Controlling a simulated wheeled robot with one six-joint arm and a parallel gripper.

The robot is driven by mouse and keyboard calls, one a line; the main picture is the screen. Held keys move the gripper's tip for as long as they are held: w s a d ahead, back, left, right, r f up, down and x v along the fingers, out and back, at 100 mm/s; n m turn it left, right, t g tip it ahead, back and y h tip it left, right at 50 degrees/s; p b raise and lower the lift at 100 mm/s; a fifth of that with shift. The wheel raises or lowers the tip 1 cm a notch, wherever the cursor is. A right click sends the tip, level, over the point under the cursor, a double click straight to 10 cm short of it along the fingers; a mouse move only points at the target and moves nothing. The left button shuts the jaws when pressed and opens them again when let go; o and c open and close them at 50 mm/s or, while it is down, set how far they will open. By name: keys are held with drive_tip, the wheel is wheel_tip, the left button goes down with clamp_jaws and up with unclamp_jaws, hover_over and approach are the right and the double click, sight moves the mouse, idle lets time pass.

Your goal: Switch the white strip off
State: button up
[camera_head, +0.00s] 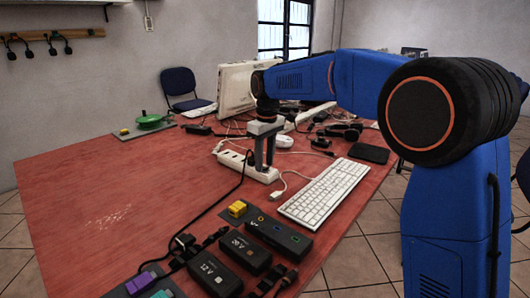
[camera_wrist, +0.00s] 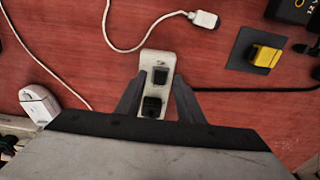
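The white strip (camera_head: 236,162) lies on the red table, and its near end is under my gripper (camera_head: 264,167). In the wrist view the end of the white strip (camera_wrist: 148,58) shows two dark features on its top. The upper one is a dark square, and the lower one looks like a black plug or socket. I cannot tell which of them is a switch or how it is set. My gripper (camera_wrist: 157,92) points down with its fingers apart, one on each side of the strip. Nothing is visibly held. My gripper body hides the rest of the strip.
A white keyboard (camera_head: 325,193) lies right of the strip. A white mouse (camera_head: 284,141), a white cable connector (camera_wrist: 205,18) and a black cable (camera_wrist: 255,90) are close by. Black boxes (camera_head: 278,234) and a yellow block (camera_head: 237,209) stand in front. The table's left side is mostly clear.

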sight(267, 170)
wheel_tip(267, 170, up, 17)
drive_tip(key=shift+s+d, duration=0.3)
drive_tip(key=shift+d, duration=0.1)
drive_tip(key=shift+r, duration=0.1)
drive_tip(key=s+d+f+m+t, duration=0.1)
drive_tip(key=s+d+f+m, duration=0.2)
drive_tip(key=s+d, duration=0.7)
drive_tip(key=s+d+f+m+t, duration=0.1)
drive_tip(key=s+d+f+m, duration=0.1)
drive_tip(key=s+d, duration=0.85)
drive_tip(key=s+d+f+m+t, duration=0.1)
drive_tip(key=s+d+f+m, duration=0.1)
drive_tip(key=s+d+f, duration=0.3)
drive_tip(key=s+d+f+m+t, duration=0.1)
drive_tip(key=s+d+f+m, duration=0.2)
drive_tip(key=s+f, duration=1)
drive_tip(key=d+f, duration=0.1)
drive_tip(key=d, duration=0.2)
drive_tip(key=shift+s+d+h, duration=0.15)
drive_tip(key=shift+s+h, duration=0.15)
drive_tip(key=shift+s, duration=0.1)
